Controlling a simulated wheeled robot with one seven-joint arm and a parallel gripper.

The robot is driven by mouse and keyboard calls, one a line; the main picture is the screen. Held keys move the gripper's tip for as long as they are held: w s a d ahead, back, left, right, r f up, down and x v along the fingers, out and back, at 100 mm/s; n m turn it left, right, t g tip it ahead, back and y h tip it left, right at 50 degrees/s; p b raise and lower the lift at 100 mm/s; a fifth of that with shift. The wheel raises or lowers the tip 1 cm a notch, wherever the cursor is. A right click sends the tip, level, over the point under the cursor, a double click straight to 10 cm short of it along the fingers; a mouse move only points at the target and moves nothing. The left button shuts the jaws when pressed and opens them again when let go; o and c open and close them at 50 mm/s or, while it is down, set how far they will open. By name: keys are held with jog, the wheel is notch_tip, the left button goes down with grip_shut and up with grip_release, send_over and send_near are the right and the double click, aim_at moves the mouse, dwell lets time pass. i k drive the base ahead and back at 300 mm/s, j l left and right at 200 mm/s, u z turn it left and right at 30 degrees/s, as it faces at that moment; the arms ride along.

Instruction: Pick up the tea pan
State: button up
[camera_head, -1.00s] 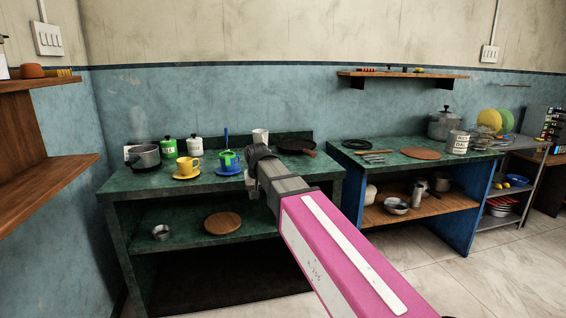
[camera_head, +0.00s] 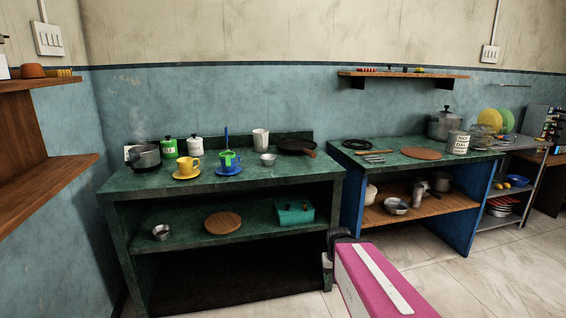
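A small grey metal pan (camera_head: 145,157) with faint steam above it stands upright at the left end of the green counter (camera_head: 215,183); it looks like the tea pan. A dark frying pan (camera_head: 294,145) with a wooden handle lies at that counter's right end. My gripper (camera_head: 328,268) is low, in front of the counter's right end and well to the right of the grey pan. It is apart from both pans. The arm's pink link partly hides it, so its fingers are not clear.
Beside the grey pan stand green and white jars, a yellow cup (camera_head: 188,167) and a green cup (camera_head: 229,160) on saucers. A white cup (camera_head: 261,138) and small metal bowl (camera_head: 268,159) stand further right. A wooden shelf (camera_head: 45,185) juts out at left. The counter's front strip is clear.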

aim_at(149, 157)
jog(key=u, duration=1.45)
